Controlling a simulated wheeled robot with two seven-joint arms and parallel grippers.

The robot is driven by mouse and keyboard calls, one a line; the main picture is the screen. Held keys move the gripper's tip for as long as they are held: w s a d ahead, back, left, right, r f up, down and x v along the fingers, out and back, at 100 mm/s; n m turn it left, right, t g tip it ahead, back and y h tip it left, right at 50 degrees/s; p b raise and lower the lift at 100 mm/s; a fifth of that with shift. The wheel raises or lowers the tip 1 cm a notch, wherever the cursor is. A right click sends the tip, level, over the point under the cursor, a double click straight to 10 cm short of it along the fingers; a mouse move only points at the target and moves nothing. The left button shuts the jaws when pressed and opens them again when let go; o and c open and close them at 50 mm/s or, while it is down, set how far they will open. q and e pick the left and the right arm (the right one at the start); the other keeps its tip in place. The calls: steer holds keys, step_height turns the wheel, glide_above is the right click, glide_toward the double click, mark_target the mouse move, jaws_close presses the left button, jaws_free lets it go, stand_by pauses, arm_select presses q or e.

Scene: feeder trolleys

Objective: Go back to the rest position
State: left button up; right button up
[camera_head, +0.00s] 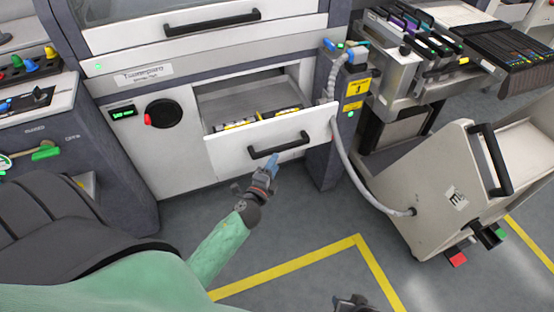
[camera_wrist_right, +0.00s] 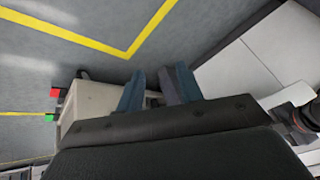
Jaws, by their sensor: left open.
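My left gripper (camera_head: 268,165) is open, its blue fingertips just in front of and below the black handle (camera_head: 279,146) of a pulled-out white drawer (camera_head: 230,155). I cannot tell whether they touch the handle. My right gripper (camera_head: 355,303) is only partly in view at the bottom edge of the head view.
The open drawer holds yellow-and-black items (camera_head: 255,119). A tilted grey trolley (camera_head: 425,190) with a black handle stands at the right, joined by a grey hose (camera_head: 350,170) to the machine. Yellow floor lines (camera_head: 300,262) cross the clear floor in front.

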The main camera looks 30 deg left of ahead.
steer(key=shift+r, duration=0.1)
arm_select(q)
steer(key=s+d+n+g+h+p, duration=0.1)
steer(key=s+d+n+g+p, duration=0.1)
steer(key=s+d+n+g, duration=0.3)
steer(key=s+d+n+g+h+p, duration=0.1)
steer(key=s+d+n+g, duration=0.3)
steer(key=s, duration=1)
steer(key=s+d+r+n+g+h+p, duration=0.1)
steer(key=s+d+n+g+p, duration=0.2)
steer(key=s, duration=0.6)
steer(key=d+n+g, duration=0.2)
steer(key=d+g, duration=0.1)
steer(key=d, duration=0.1)
steer(key=shift+s+d+n+g+p, duration=0.2)
steer(key=shift+s+n+g+p, duration=0.1)
steer(key=shift+g, duration=0.1)
arm_select(e)
steer(key=s+d+r+g+h, duration=0.1)
steer(key=d+r, duration=0.2)
steer(key=r, duration=0.3)
steer(key=s+d+r+g+h, duration=0.1)
steer(key=s+d+r, duration=0.1)
steer(key=d+r, duration=0.2)
steer(key=v, duration=0.3)
steer(key=shift+r, duration=0.3)
steer(key=shift+w, duration=0.2)
